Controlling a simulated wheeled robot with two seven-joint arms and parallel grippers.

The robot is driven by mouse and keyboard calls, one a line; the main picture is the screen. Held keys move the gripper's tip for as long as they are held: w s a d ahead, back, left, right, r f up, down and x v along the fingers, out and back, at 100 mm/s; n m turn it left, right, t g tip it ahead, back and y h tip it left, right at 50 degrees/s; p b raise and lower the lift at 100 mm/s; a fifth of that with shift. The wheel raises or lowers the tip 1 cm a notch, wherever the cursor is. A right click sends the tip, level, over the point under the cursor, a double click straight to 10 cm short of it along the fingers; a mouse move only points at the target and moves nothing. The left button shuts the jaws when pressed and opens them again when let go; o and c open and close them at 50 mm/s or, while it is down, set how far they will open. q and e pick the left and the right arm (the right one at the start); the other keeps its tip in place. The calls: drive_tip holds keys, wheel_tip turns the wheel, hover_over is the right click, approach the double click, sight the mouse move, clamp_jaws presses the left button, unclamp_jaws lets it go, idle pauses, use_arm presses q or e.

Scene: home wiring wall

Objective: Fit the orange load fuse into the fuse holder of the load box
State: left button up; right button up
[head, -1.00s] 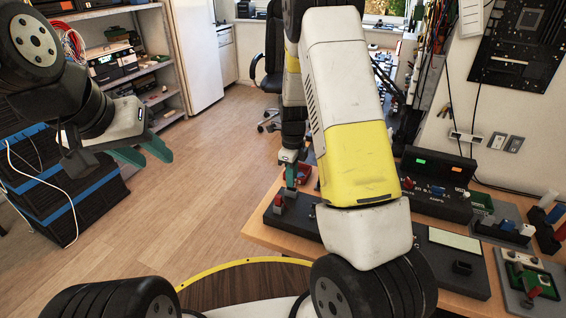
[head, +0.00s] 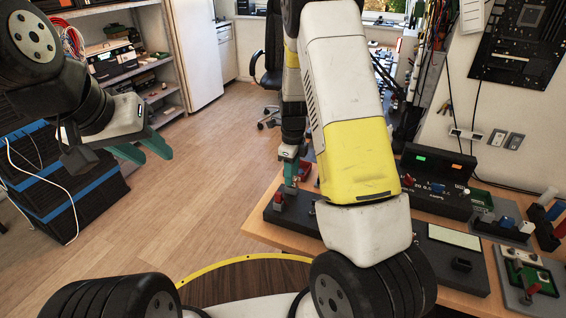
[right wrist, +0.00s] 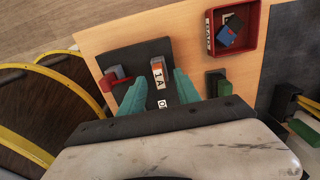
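The dark load box (right wrist: 126,56) lies at the left of the bench in the right wrist view. It also shows in the head view (head: 305,217). The small orange load fuse (right wrist: 156,64), with a white "1A" label, stands over the box between my right gripper's fingers. Its lower end and the fuse holder are not clear, so I cannot tell how deep it sits. My right gripper (right wrist: 159,80) is open, with a gap on each side of the fuse. It shows above the box in the head view (head: 291,172). My left gripper (head: 155,155) is open and empty over the floor.
A red lever (right wrist: 119,72) is on the load box left of my fingers. A red tray (right wrist: 262,35) holding dark and blue pieces is at the upper right. A black panel box (head: 440,180) and other wiring parts fill the bench's right side.

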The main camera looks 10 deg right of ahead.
drive_tip(key=shift+r, duration=3.2)
drive_tip(key=shift+r, duration=0.15)
drive_tip(key=s+a+r+n+t+y, duration=0.1)
drive_tip(key=s+r+n, duration=0.45)
drive_tip(key=r, duration=0.25)
drive_tip(key=s+a+r+n+t+y, duration=0.1)
drive_tip(key=s+r+n+t, duration=0.1)
drive_tip(key=s+r+n, duration=0.5)
drive_tip(key=s+r+n+t, duration=0.3)
drive_tip(key=s+r+n, duration=0.4)
drive_tip(key=s+n, duration=0.4)
drive_tip(key=shift+s+r+n, duration=0.2)
drive_tip(key=shift+s+n, duration=0.2)
drive_tip(key=shift+n, duration=0.55)
